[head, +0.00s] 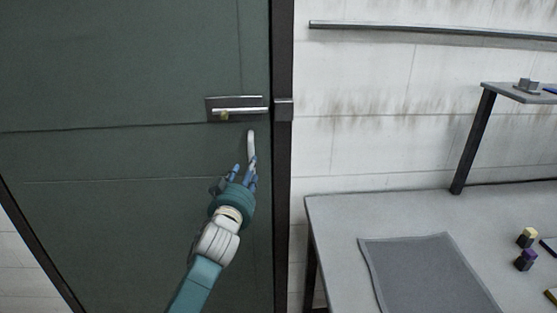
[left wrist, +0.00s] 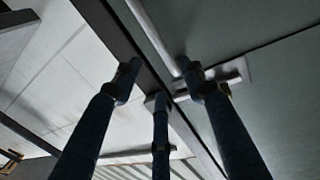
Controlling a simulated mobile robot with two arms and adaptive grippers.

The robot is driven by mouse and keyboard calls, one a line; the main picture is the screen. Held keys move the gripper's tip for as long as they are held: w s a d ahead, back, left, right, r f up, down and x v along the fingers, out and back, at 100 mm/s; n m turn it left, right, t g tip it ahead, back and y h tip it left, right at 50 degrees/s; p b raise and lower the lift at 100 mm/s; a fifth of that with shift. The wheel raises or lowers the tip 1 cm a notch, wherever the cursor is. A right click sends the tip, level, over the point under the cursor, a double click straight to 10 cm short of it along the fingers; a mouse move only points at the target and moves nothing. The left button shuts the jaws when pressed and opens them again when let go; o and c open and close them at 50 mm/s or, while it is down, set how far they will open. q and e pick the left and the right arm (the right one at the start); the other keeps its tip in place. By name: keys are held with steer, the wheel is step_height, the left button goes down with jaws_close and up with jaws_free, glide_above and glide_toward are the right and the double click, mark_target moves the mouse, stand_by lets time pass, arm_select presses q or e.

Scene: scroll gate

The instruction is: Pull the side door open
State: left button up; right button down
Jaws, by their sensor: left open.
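The side door (head: 130,75) is a dark green panel in a dark frame, and it looks closed. A metal latch with a horizontal bar (head: 245,109) sits near its right edge; it also shows in the left wrist view (left wrist: 233,76). Below the latch is a pale upright pull handle (head: 251,144), seen in the left wrist view as a slanting bar (left wrist: 150,30). My left gripper (head: 245,169) is open at the handle's lower end. In the left wrist view one finger overlaps the handle's end; I cannot tell whether they touch. My right gripper is not in view.
A dark door post (head: 282,200) stands right of the door.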

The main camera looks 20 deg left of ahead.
mark_target(253, 154)
arm_select(q)
steer(key=p+x, duration=0.1)
steer(key=x, duration=0.9)
steer(key=shift+w+a+f, duration=0.1)
steer(key=shift+w+a, duration=0.15)
steer(key=shift+w, duration=0.05)
steer(key=shift+c, duration=0.5)
jaws_close()
